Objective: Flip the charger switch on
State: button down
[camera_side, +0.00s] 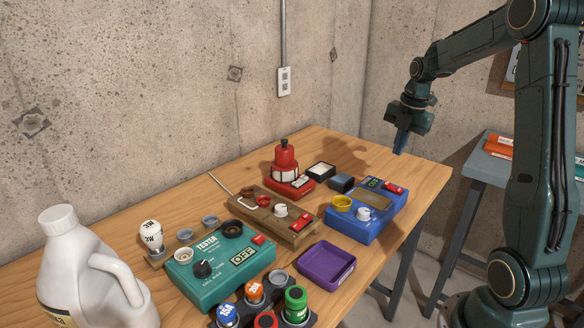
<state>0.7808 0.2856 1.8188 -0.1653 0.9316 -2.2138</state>
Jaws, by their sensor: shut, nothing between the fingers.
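A blue box (350,232), which looks like the charger, sits near the right edge of the wooden table. It has a yellow ring socket (342,202), a white knob (364,213), a tan panel (374,200), and a small display (373,183) with green characters too small to read surely. A red switch (393,188) is at its far right corner; which way it is set I cannot tell. My gripper (400,150) is shut and empty, pointing down in the air above and beyond the blue box, apart from it.
A brown box (262,217) with another red switch (304,222) and a teal tester (215,284) reading OFF stand left of the blue box. A red lamp (286,162), dark cup (341,183) and purple tray (326,266) are nearby. A white jug (75,270) stands front left.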

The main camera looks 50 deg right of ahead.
aim_at(388, 184)
jog(key=f, duration=0.3)
jog(key=w+f, duration=0.1)
jog(key=f, duration=0.5)
jog(key=shift+w+f, duration=0.15)
jog(key=shift+f, duration=0.05)
jog(key=shift+w+f+g, duration=0.15)
jog(key=shift+f+g, duration=0.15)
jog(key=shift+g, duration=0.1)
jog(key=shift+s+r, duration=0.1)
jog(key=shift+s, duration=0.1)
jog(key=shift+s+r, duration=0.2)
jog(key=shift+s, duration=0.4)
dwell(0.4)
